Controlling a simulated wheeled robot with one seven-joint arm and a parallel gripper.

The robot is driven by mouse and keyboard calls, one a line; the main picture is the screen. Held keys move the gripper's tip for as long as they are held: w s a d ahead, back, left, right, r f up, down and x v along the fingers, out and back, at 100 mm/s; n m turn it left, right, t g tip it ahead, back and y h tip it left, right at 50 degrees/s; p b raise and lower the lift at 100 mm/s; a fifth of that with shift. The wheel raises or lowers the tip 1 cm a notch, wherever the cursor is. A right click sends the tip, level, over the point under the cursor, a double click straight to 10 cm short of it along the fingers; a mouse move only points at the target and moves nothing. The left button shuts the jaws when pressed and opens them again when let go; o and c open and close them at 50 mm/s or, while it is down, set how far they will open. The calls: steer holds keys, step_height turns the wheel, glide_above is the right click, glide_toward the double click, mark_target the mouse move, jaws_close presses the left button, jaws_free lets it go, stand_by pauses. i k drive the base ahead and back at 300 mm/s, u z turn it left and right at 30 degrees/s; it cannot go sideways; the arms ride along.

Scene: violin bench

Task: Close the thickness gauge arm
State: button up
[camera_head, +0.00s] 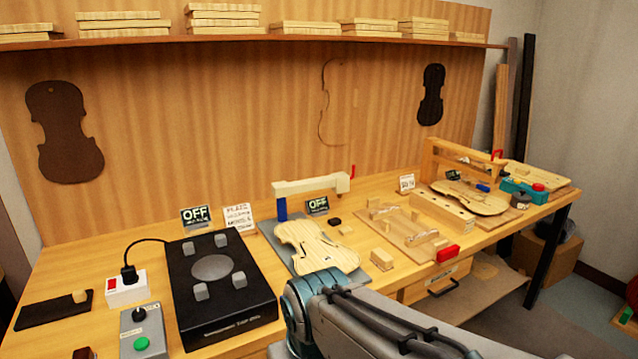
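A cream-coloured gauge arm (310,185) on a blue post (281,208) reaches out over a pale violin plate (316,246) in the middle of the bench. A red lever (352,171) stands up at its right end. A wooden frame (462,152) with a red handle (497,155) stands over another violin plate (470,197) at the right. I cannot tell whether the cream arm is open or closed. My arm crosses the bottom middle, but my gripper is not in view.
A black box (217,327) with grey pads and a control box (142,334) with a green button stand at the left. The bench front has a drawer (435,283).

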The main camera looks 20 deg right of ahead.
mark_target(339, 182)
steer(key=u, duration=2.9)
steer(key=k, duration=2.95)
steer(key=z, duration=2.25)
steer(key=i, duration=0.55)
